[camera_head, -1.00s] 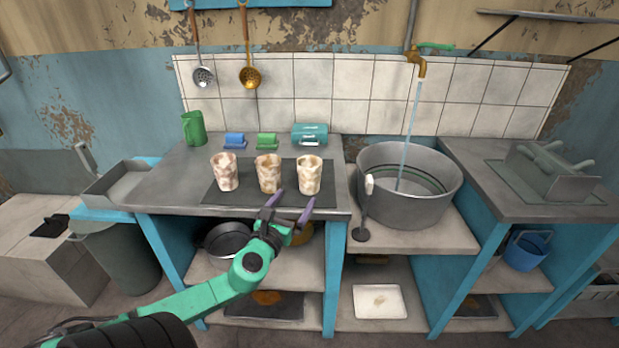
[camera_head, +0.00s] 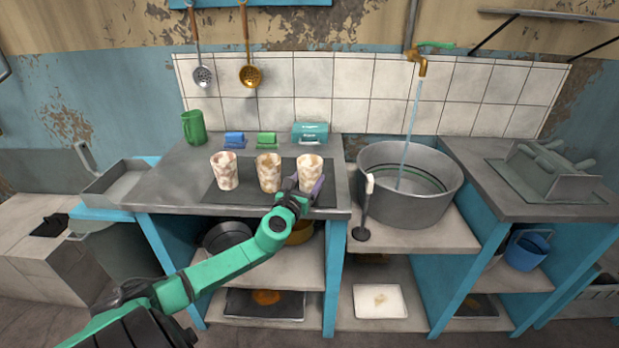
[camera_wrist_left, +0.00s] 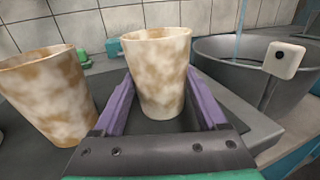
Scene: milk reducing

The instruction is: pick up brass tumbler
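Three mottled cream-and-brown tumblers stand upright in a row on a dark mat (camera_head: 222,196) on the counter: a left one (camera_head: 224,172), a middle one (camera_head: 269,174) and a right one (camera_head: 309,169). None looks plainly brass. My left gripper (camera_head: 306,184) is at the right tumbler. In the left wrist view its purple fingers (camera_wrist_left: 160,100) are open, one on each side of the right tumbler (camera_wrist_left: 158,70). I cannot tell whether they touch it. The middle tumbler (camera_wrist_left: 48,95) stands left of the fingers there. My right gripper is not in view.
A large metal basin (camera_head: 408,205) stands right of the counter under a running tap (camera_head: 417,66). A ladle-like tool (camera_head: 365,210) stands at its near left. A green mug (camera_head: 194,128), blue and green items and a teal box (camera_head: 310,132) line the counter's back.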

